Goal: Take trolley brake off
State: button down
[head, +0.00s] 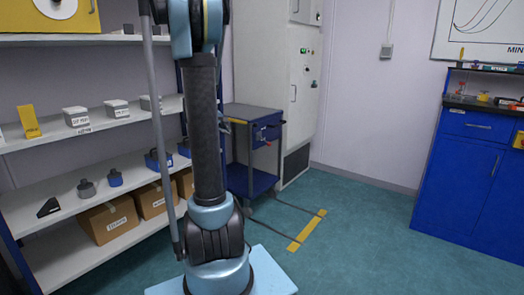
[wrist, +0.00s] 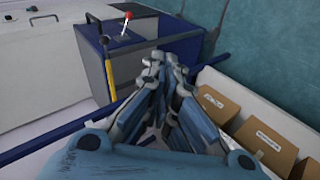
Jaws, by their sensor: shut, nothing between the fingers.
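The trolley (head: 254,111) stands beside the shelving in the head view, behind my arm. It has a grey top, a blue drawer unit and a lower blue shelf. In the wrist view a lever with a red knob (wrist: 128,16) stands up from a dark panel on a blue unit; I cannot tell for sure that it is the trolley brake. My gripper (wrist: 166,62) is shut and empty, below and to the right of the lever in the picture, and apart from it. In the head view my arm hides most of the gripper.
Shelving (head: 90,139) with boxes and weights lines the left. Cardboard boxes (wrist: 215,100) lie close at the right in the wrist view. A tall grey cabinet (head: 296,90) stands behind the trolley. Yellow floor marks (head: 306,230) lie on open floor. A blue bench (head: 462,165) is at right.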

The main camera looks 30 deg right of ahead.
jog(key=w+d+f+n+h, duration=0.1)
jog(key=w+d+f, duration=0.2)
jog(key=w+d, duration=0.3)
jog(key=w+d+f+n+t+h, duration=0.1)
jog(key=w+d+f+h, duration=0.1)
jog(key=w+d, duration=0.3)
jog(key=w+d+f+n+h, duration=0.1)
jog(key=w+d+f, duration=0.2)
jog(key=w+d, duration=0.3)
jog(key=w+d+f+n+t+h, duration=0.1)
jog(key=w+d+f+n, duration=0.1)
jog(key=d+f, duration=0.4)
jog(key=w+d+f+n+t+h, duration=0.1)
jog(key=w+d+f+n, duration=0.2)
jog(key=d+f, duration=0.3)
notch_tip(320, 180, down, 5)
jog(key=shift+w+d+f, duration=0.1)
jog(key=shift+w+d, duration=0.2)
jog(key=shift+d, duration=0.1)
jog(key=r+x, duration=0.1)
jog(key=x, duration=0.8)
jog(key=shift+w+d+f, duration=0.25)
jog(key=shift+d+f, duration=0.1)
jog(key=shift+a+r+n, duration=0.1)
jog(key=shift+a+n, duration=0.1)
jog(key=shift+n, duration=0.1)
